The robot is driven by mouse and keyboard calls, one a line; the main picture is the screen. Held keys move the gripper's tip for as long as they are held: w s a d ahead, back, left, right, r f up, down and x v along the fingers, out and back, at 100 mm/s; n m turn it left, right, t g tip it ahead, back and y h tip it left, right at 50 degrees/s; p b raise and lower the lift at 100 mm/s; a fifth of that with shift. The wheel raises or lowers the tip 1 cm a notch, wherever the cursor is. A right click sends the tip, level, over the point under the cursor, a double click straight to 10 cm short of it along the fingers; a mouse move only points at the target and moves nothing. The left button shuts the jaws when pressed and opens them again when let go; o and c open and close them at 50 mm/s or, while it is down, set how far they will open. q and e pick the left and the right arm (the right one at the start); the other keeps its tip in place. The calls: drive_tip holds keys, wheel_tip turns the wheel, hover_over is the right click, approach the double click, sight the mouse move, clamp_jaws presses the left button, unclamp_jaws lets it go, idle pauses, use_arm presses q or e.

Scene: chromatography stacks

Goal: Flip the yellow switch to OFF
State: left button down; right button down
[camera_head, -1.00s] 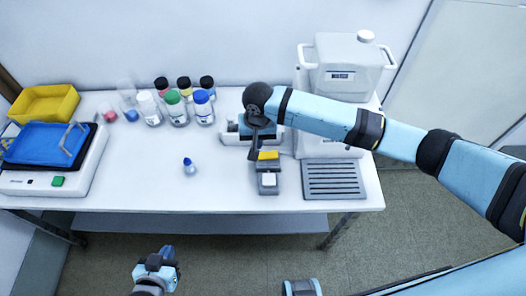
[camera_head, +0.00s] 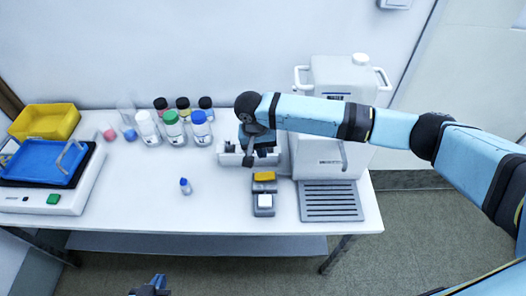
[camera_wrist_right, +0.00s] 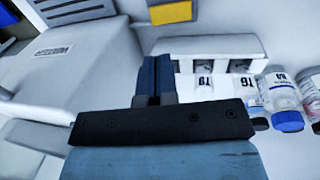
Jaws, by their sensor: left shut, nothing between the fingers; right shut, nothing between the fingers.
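The yellow switch (camera_head: 264,176) sits on the far end of a small grey box on the table, with a white button (camera_head: 264,200) at the near end. Which way the switch is tipped is too small to tell. The yellow switch also shows at the top edge of the right wrist view (camera_wrist_right: 171,12). My right gripper (camera_head: 249,160) is shut and empty, just behind and left of the switch in the head view, with a gap between them in the picture. It also shows in the right wrist view (camera_wrist_right: 155,72). My left gripper (camera_head: 158,281) is shut and empty at the bottom edge, before the table.
A white rack (camera_head: 230,158) stands behind the switch box. A white machine (camera_head: 325,155) with a grey drip grate (camera_head: 331,201) stands on the right. Capped bottles (camera_head: 174,130) stand at the back. A small blue-capped vial (camera_head: 185,186) is left of the box, with clear table around it.

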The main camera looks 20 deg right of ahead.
sight(269, 177)
drive_tip(key=f, duration=0.3)
drive_tip(key=d+f, duration=0.1)
drive_tip(key=f, duration=0.3)
drive_tip(key=d+f, duration=0.1)
drive_tip(key=f, duration=0.3)
drive_tip(key=shift+s, duration=0.25)
drive_tip(key=shift+a+p, duration=0.1)
drive_tip(key=shift+p, duration=0.5)
drive_tip(key=y+p, duration=0.1)
drive_tip(key=p, duration=0.2)
drive_tip(key=shift+s+f, duration=0.15)
drive_tip(key=shift+s, duration=0.05)
drive_tip(key=shift+w+f, duration=0.1)
drive_tip(key=shift+f, duration=0.15)
